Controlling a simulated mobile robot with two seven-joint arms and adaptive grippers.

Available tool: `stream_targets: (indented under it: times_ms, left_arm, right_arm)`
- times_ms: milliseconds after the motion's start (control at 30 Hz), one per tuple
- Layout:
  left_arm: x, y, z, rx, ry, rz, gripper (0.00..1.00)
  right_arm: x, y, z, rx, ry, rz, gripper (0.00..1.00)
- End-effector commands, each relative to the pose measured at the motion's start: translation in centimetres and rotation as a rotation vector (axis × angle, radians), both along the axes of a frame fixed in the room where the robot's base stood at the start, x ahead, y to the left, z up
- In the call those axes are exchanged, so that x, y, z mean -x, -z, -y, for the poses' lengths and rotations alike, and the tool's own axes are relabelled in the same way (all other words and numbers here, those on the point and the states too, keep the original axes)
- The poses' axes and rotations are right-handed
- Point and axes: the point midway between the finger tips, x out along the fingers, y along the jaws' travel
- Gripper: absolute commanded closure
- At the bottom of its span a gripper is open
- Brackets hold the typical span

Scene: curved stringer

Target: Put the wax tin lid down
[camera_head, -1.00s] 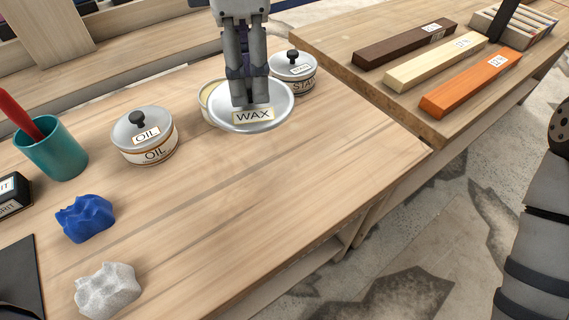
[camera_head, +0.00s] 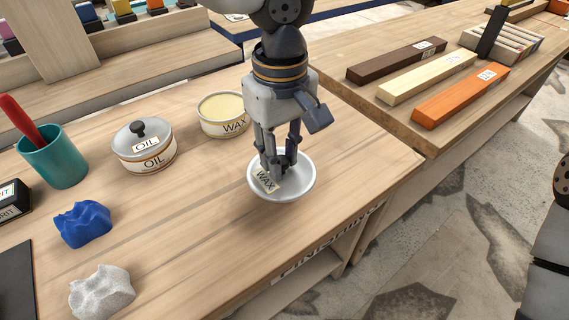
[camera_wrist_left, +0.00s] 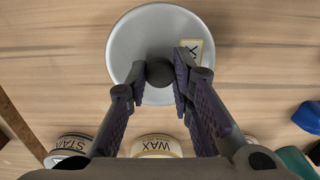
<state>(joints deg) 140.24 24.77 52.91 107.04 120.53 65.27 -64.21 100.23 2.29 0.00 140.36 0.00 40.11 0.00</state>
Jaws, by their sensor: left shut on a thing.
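The wax tin lid (camera_head: 298,190) is a round, pale grey disc with a WAX label, at the right front part of the bench. My left gripper (camera_head: 277,172) is over it and shut on its dark knob. In the left wrist view the lid (camera_wrist_left: 130,38) lies beyond the fingers, with the knob between the fingertips (camera_wrist_left: 165,74). I cannot tell whether the lid touches the bench or hangs just above it. The open wax tin (camera_head: 222,115), with pale yellow wax inside, stands behind and left of the gripper. My right gripper is not in view.
The lidded oil tin (camera_head: 146,155), teal cup (camera_head: 55,160), blue cloth (camera_head: 83,224) and white cloth (camera_head: 102,292) are at the left. The stain tin (camera_wrist_left: 70,146) shows in the wrist view. Wood strips (camera_head: 427,77) lie on another bench. Bare wood surrounds the lid; the bench edge is to its right.

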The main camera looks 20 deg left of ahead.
Motion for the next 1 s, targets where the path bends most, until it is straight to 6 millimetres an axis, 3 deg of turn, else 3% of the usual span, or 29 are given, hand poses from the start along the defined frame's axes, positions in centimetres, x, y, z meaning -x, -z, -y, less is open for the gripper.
stream_targets:
  times_ms: [167, 333, 700, 733, 800, 1000]
  left_arm:
    - [-1.2, 1.4, -0.3, 0.001, -0.001, 0.0, 1.0]
    - [-1.4, 4.4, -0.4, -0.001, 0.001, 0.002, 1.0]
    - [-1.5, 4.9, -0.3, 0.003, -0.001, 0.008, 1.0]
    - [-1.5, 4.9, -0.3, 0.002, -0.001, 0.009, 0.74]
    - [-1.5, 4.8, -0.4, 0.002, -0.001, 0.009, 0.59]
    - [-1.5, 4.8, -0.4, 0.001, -0.001, 0.008, 0.59]
  right_arm:
    - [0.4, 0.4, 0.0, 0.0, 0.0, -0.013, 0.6]
    - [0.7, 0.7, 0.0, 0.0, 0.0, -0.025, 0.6]
    - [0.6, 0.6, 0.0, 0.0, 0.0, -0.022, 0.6]
    - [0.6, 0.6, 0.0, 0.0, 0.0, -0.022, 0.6]
    - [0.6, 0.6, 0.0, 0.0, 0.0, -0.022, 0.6]
    - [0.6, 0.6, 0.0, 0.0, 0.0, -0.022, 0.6]
